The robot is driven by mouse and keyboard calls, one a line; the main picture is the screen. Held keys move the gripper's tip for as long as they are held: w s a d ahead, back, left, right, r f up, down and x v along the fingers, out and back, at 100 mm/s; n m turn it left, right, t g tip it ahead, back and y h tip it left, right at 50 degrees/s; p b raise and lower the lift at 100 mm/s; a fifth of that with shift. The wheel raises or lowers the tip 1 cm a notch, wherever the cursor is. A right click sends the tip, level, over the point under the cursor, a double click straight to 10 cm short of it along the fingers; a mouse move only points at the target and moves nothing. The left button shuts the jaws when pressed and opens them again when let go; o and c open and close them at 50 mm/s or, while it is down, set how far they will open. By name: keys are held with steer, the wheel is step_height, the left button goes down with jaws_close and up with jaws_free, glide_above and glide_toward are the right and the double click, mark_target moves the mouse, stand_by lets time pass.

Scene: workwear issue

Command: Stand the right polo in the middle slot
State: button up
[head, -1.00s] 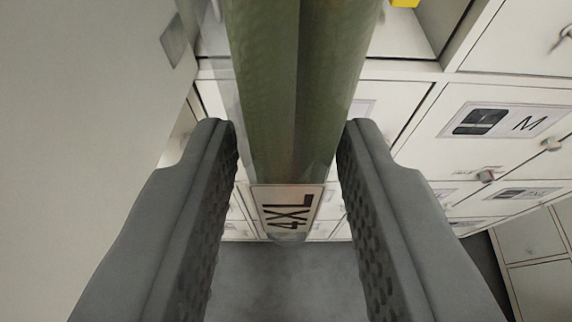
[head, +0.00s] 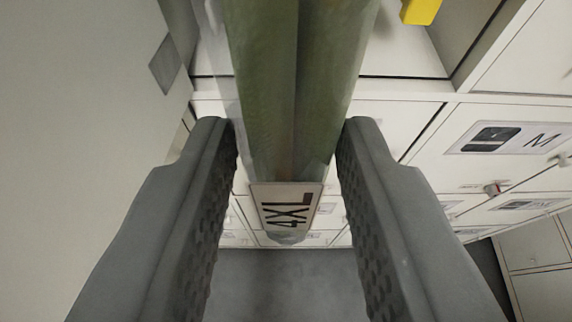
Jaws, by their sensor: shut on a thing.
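A green polo (head: 290,80) in a clear wrap stands out between the two grey fingers of my gripper (head: 288,150). A light label reading 4XL (head: 287,207) is at its lower end in the picture. My gripper is shut on this polo, with a finger on each side of it. The polo's upper part runs out of the top of the picture. From this one view I cannot tell whether it is the right polo. No slot can be made out with certainty.
White locker doors fill the background, one with a label marked M (head: 515,138). An open compartment with a yellow thing (head: 421,10) is at the top. A large pale panel (head: 85,130) stands close on the left. Grey floor (head: 285,285) shows below.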

steer(key=w, duration=2.6)
steer(key=shift+f, duration=0.3)
stand_by(2.0)
steer(key=shift+f, duration=0.1)
steer(key=o, duration=1.2)
steer(key=v, duration=1.6)
steer(key=s+f+t, duration=0.1)
steer(key=s+f, duration=0.1)
steer(key=s, duration=0.8)
steer(key=s+f+t, duration=0.1)
steer(key=s+f, duration=0.1)
steer(key=s, duration=0.8)
steer(key=shift+t, duration=0.9)
steer(key=s+f, duration=0.4)
steer(key=s, duration=0.1)
steer(key=s+f, duration=0.5)
steer(key=s, duration=0.1)
steer(key=s+f, duration=0.5)
steer(key=s, duration=0.1)
steer(key=shift+f, duration=0.15)
